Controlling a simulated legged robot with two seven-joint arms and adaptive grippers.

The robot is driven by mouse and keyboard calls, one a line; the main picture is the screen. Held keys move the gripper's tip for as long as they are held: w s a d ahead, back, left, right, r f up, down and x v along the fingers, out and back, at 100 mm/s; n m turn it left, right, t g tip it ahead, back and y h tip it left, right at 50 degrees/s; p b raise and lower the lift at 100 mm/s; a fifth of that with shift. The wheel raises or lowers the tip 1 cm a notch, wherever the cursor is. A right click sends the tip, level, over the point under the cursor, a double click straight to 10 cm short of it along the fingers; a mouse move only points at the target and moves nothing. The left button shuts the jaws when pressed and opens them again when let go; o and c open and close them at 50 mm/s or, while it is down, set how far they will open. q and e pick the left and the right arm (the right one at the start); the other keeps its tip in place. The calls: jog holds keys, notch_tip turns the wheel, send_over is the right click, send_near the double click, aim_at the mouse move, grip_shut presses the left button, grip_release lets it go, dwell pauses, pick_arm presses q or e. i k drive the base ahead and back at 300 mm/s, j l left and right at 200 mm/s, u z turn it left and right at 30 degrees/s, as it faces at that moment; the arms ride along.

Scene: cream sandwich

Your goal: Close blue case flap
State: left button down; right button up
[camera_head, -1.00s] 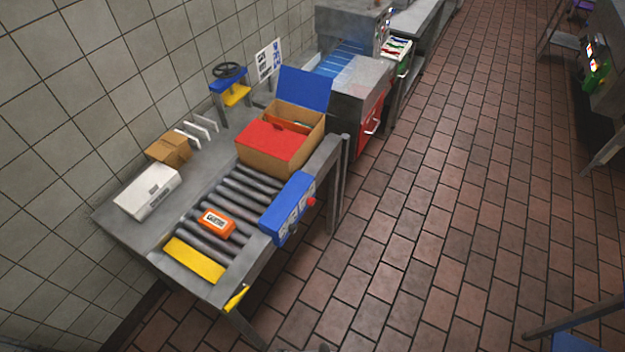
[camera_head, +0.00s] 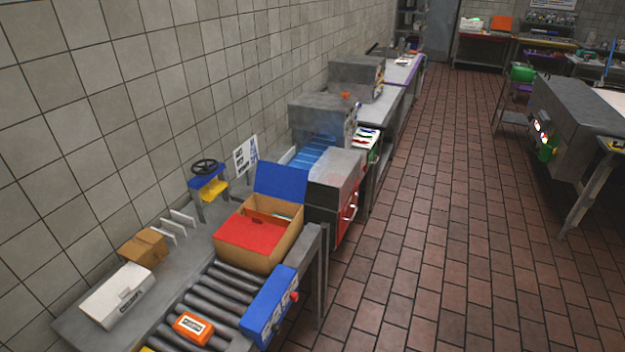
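A cardboard case (camera_head: 277,250) stands on the far end of the roller conveyor. Its blue flap (camera_head: 282,181) stands up at the back, tilted open. Its red flap (camera_head: 250,232) lies flat over the near part of the case. Between the two flaps the case is open, and some contents show inside, too small to make out. Neither of my grippers is in view.
An orange box (camera_head: 193,327) lies on the rollers (camera_head: 220,292). A blue control box (camera_head: 268,305) with a red button is on the conveyor's right side. A white box (camera_head: 117,296) and a small cardboard box (camera_head: 143,247) sit on the left. The tiled floor (camera_head: 420,250) at right is clear.

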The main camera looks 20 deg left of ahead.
aim_at(283, 182)
jog(key=i+z, duration=0.1)
jog(key=i, duration=3.55)
